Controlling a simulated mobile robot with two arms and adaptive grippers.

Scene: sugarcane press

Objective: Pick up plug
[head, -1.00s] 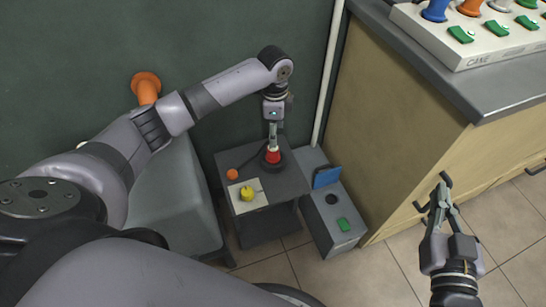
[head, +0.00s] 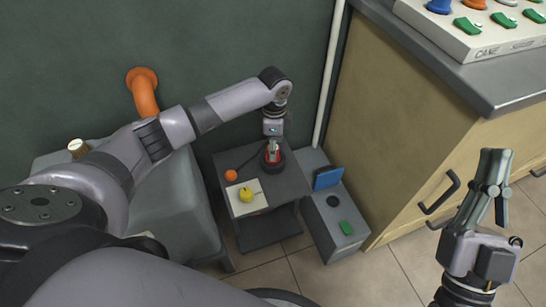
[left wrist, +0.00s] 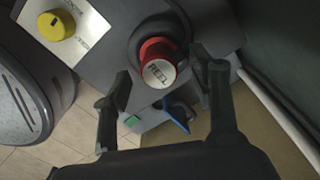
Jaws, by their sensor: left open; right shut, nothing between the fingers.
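A red plug (head: 272,156) with a pale top reading "REEL" sits upright in a dark round socket on a low grey stand (head: 291,184). The left wrist view shows the plug (left wrist: 158,62) in the upper middle. My left gripper (head: 273,146) is right above it in the head view, pointing down. In the left wrist view its fingers are spread (left wrist: 161,66), one on each side of the plug; whether they touch it I cannot tell. My right gripper (head: 497,155) is shut and empty, out at the right, far from the plug.
A yellow knob (head: 245,195) on a pale plate and an orange button (head: 231,175) share the stand top. A grey box (head: 334,218) with a blue flap and green switch stands to its right. A wooden cabinet (head: 405,130) is farther right, a dark wall behind.

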